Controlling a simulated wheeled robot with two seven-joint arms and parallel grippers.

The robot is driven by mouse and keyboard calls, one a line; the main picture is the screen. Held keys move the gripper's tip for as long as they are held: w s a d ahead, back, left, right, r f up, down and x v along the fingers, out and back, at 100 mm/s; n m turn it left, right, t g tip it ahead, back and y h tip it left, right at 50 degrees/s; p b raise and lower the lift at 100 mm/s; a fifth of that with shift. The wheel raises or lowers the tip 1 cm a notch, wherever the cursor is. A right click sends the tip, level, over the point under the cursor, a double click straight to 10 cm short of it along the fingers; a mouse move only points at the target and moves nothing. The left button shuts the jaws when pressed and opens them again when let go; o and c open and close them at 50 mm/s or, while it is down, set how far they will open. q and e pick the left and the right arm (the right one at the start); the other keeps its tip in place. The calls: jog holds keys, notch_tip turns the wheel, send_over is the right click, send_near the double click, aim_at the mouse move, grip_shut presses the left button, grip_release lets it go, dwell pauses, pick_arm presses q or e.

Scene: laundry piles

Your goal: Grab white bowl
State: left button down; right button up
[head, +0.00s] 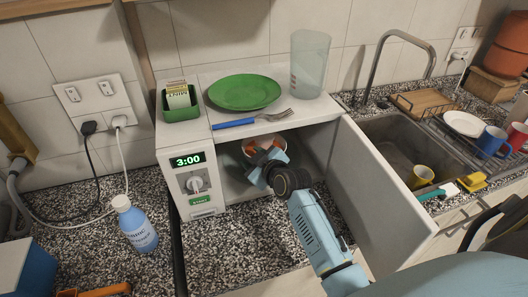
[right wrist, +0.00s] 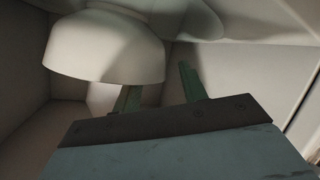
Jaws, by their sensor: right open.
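The white bowl (right wrist: 105,48) is inside the open white microwave. In the right wrist view it fills the upper left, its rim toward the fingers. In the head view only a part of the bowl (head: 251,148) shows behind my right gripper, with something orange at it. My right gripper (head: 268,160) reaches through the microwave opening. Its two fingers (right wrist: 160,92) are apart, the left one close under or beside the bowl's rim; I cannot tell whether they touch. The gap between the fingers looks empty. My left gripper is out of view.
The microwave door (head: 375,190) stands open to the right of my right arm. A green plate (head: 244,92), a fork (head: 255,119) and a clear container (head: 309,65) sit on the microwave. A blue bottle (head: 135,224) stands at left. The sink (head: 400,150) is at right.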

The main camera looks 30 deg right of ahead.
jog(key=shift+x, duration=1.2)
jog(key=shift+s, duration=0.1)
jog(key=shift+c, duration=0.2)
grip_shut()
